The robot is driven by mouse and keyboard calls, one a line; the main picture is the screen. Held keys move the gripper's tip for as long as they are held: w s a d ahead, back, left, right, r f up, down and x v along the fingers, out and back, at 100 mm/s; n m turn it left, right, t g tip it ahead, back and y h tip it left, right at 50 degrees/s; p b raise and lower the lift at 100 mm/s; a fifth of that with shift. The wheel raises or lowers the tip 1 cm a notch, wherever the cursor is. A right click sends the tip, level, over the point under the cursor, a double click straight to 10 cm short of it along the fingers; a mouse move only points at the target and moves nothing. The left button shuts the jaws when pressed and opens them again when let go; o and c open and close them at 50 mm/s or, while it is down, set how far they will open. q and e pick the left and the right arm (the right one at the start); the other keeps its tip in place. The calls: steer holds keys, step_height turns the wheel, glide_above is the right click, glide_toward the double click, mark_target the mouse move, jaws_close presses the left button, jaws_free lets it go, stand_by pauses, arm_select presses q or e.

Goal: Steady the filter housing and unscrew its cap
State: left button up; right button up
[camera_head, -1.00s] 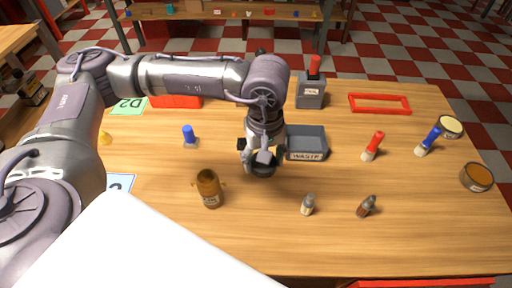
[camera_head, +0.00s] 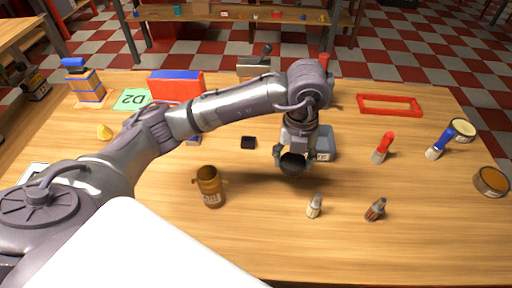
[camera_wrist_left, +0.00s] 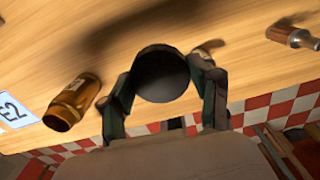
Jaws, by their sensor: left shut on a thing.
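The filter housing (camera_head: 210,188) is a brown, amber-looking jar with a pale label and small side lugs. It stands upright on the table with its top open. It also shows in the left wrist view (camera_wrist_left: 72,102). A dark round cap (camera_head: 293,164) is apart from it, to its right. My left gripper (camera_head: 292,156) is shut on this cap above the table, in front of the grey waste bin. In the left wrist view the cap (camera_wrist_left: 161,74) sits between the two fingers. No gripper touches the housing. My right gripper is not in view.
The grey waste bin (camera_head: 322,143) is partly hidden behind my left gripper. Small bottles (camera_head: 314,206) (camera_head: 375,209) stand at the front right. A red frame (camera_head: 390,105) lies behind.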

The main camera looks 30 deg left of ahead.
arm_select(q)
steer(key=n, duration=0.2)
steer(key=f+n, duration=0.1)
steer(key=n, duration=0.2)
steer(key=shift+w+d+f, duration=0.1)
steer(key=shift+f, duration=0.1)
steer(key=n, duration=0.3)
steer(key=shift+w+f+n+b, duration=0.1)
steer(key=shift+f+n+b, duration=0.2)
steer(key=shift+f+b, duration=0.1)
steer(key=w+a+f, duration=0.2)
steer(key=a, duration=0.1)
steer(key=w+a+f, duration=0.2)
steer(key=w, duration=0.1)
steer(key=w+a+f+p, duration=0.1)
steer(key=w+a+f, duration=0.2)
steer(key=shift+a, duration=0.3)
step_height(320, 180, down, 4)
steer(key=shift+r+p, duration=0.1)
steer(key=shift+p, duration=0.25)
steer(key=shift+f, duration=0.25)
steer(key=o, duration=1)
